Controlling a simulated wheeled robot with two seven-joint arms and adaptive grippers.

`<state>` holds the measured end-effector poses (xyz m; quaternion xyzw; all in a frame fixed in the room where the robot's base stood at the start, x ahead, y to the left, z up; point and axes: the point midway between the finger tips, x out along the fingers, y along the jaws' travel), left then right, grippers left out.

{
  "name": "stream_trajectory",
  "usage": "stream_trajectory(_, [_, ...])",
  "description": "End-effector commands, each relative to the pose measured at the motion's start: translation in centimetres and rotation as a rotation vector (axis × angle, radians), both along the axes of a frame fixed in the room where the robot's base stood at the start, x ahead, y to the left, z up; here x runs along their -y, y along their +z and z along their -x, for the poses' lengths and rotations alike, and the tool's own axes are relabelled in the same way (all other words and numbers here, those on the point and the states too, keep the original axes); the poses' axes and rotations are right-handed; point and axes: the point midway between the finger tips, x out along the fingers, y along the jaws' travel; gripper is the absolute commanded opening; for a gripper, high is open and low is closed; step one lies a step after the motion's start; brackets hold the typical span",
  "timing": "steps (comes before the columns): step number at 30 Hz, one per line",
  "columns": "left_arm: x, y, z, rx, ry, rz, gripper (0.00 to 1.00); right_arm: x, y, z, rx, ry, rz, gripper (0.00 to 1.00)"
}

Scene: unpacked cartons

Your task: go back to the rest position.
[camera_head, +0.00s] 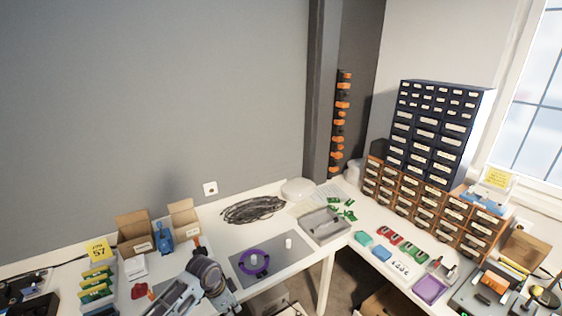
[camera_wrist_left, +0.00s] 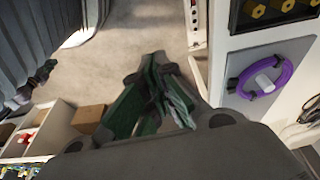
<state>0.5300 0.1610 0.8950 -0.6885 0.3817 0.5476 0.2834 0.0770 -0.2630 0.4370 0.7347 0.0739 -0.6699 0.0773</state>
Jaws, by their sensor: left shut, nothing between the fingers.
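My left gripper (camera_wrist_left: 158,62) shows in the left wrist view with its dark green fingers together and nothing between them. It hangs over open floor (camera_wrist_left: 130,30), beside the white table edge. It touches no object that I can see. In the head view, part of my left arm comes in at the bottom, in front of the table; its fingertips cannot be made out there.
A purple ring (camera_head: 267,263) lies on a grey mat (camera_head: 290,248) on the white table; the ring also shows in the left wrist view (camera_wrist_left: 287,76). Cardboard boxes (camera_head: 134,226) stand left. A grey tray (camera_head: 328,229) and drawer cabinets (camera_head: 433,130) stand right.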

Motion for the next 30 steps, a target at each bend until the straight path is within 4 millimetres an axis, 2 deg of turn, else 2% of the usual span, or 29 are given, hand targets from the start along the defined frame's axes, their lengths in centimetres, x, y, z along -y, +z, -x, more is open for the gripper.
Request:
stream_trajectory(6, [1.8, 0.0, 3.2, 0.011, 0.061, 0.025, 0.00, 0.3, 0.0, 0.0, 0.000, 0.001, 0.003, 0.00])
stream_trajectory(15, [2.8, 0.8, 7.1, 0.030, 0.179, 0.049, 0.00, 0.4, 0.0, 0.0, 0.000, 0.002, 0.004, 0.00])
stream_trajectory(23, [2.2, 2.0, 10.3, 0.045, 0.309, 0.060, 0.00, 0.4, 0.0, 0.0, 0.000, 0.002, 0.004, 0.00])
stream_trajectory(30, [0.7, 3.3, 13.1, 0.058, 0.447, 0.057, 0.00, 0.2, 0.0, 0.0, 0.000, 0.001, 0.002, 0.00])
